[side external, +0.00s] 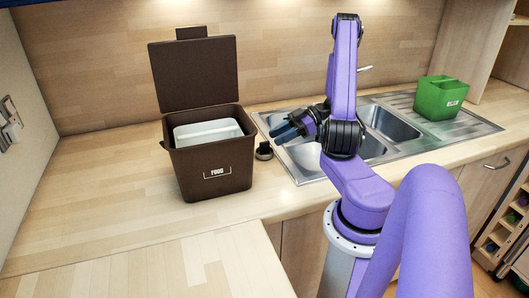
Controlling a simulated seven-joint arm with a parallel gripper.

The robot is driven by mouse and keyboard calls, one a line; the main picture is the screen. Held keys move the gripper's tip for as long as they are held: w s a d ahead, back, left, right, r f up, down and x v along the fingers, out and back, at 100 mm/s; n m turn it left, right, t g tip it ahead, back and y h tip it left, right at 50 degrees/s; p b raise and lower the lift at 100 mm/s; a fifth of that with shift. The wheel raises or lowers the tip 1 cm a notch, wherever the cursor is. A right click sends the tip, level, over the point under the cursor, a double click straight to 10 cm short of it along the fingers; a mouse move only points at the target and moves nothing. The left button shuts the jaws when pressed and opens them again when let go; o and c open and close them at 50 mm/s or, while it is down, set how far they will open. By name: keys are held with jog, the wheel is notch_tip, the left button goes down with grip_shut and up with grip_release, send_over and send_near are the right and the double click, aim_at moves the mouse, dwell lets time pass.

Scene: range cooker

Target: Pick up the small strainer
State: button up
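A small dark round piece with a paler rim (264,150) sits on the wooden worktop between the brown bin and the sink's left edge. It looks like the small strainer, but it is too small to be sure. My gripper (284,131) is over the left part of the sink, above and to the right of this piece and apart from it in the picture. Its dark bluish fingers point left. The gap between them is not clear from this side. I see nothing held in them.
A brown bin marked FOOD (215,168) stands left of the small piece, its lid up and a pale liner inside. The steel sink (388,124) lies under my arm. A green caddy (440,98) stands on the drainer. The worktop at left (100,180) is clear.

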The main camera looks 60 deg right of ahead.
aim_at(265, 149)
jog(key=x, duration=0.4)
jog(key=shift+w+d+x, duration=0.1)
jog(key=shift+d+x, duration=0.05)
jog(key=shift+x, duration=1.1)
jog(key=shift+w+d+x, duration=0.1)
jog(key=shift+d+x, duration=0.05)
jog(key=shift+x, duration=1.15)
jog(key=shift+f, duration=0.1)
jog(key=shift+c, duration=0.3)
grip_shut()
